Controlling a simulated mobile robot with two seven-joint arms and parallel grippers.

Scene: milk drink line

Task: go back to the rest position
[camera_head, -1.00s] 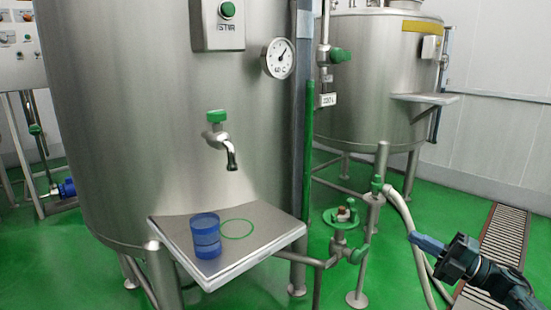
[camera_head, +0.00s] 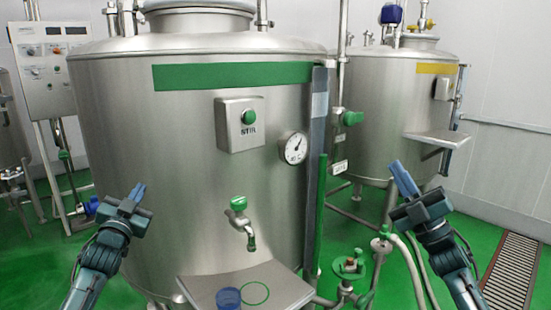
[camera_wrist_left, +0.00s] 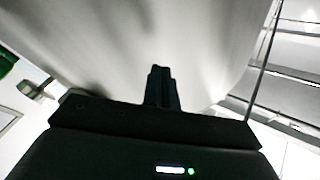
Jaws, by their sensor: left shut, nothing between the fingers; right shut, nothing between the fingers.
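My left gripper (camera_head: 135,196) is raised at the left in the head view, in front of the big steel tank (camera_head: 130,125). It is shut and empty. In the left wrist view its fingers (camera_wrist_left: 160,85) are together, with pale tank wall behind them. My right gripper (camera_head: 402,180) is raised at the right in the head view, shut and empty, its fingers pointing up and left. Both grippers are apart from the blue cup (camera_head: 229,298), which stands on the steel shelf (camera_head: 290,288) beside a green ring mark (camera_head: 254,292). The cup's lower part is cut off by the picture edge.
A green-handled tap (camera_head: 240,218) juts out above the shelf. A stir button box (camera_head: 241,124) and a dial gauge (camera_head: 293,148) are on the tank. A second tank (camera_head: 385,110) stands behind at the right. Hoses and a green valve (camera_head: 350,266) are near my right arm.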

